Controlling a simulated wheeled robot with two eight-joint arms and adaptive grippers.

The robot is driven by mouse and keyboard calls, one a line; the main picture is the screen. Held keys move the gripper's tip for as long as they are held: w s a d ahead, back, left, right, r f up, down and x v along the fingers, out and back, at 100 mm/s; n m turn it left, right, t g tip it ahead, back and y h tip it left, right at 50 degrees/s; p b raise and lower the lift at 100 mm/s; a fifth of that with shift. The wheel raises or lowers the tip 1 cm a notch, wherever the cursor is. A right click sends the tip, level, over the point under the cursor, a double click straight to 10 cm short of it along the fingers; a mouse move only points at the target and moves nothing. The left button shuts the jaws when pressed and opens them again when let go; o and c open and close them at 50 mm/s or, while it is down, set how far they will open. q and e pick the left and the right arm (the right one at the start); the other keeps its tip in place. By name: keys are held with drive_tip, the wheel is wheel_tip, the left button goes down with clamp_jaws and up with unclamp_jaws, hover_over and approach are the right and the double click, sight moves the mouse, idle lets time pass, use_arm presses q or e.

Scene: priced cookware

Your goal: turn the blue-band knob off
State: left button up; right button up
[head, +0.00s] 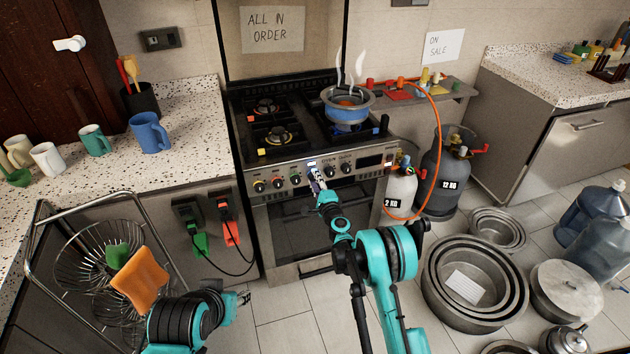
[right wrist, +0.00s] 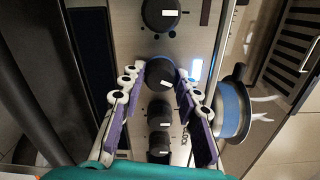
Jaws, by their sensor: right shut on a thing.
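The blue-band knob (right wrist: 160,74) is a round black knob with a blue edge on the stove's front panel, seen in the right wrist view. My right gripper (right wrist: 162,84) has its purple-padded fingers on either side of it and is shut on it. In the head view my right gripper (head: 316,182) reaches the panel and hides most of this knob. My left gripper (head: 243,297) is low, in front of the counter, apart from the stove; its fingers are too small to read.
Other knobs (head: 277,183) sit close on both sides along the panel. A steaming blue pot (head: 347,106) stands on the stove's right burner. Gas cylinders (head: 445,170) with an orange hose and stacked pans (head: 435,292) are to the right. A wire rack (head: 52,218) stands left.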

drive_tip(key=shift+n, duration=2.3)
drive_tip(key=o, duration=0.9)
drive_tip(key=shift+s, duration=0.1)
drive_tip(key=v, duration=1.2)
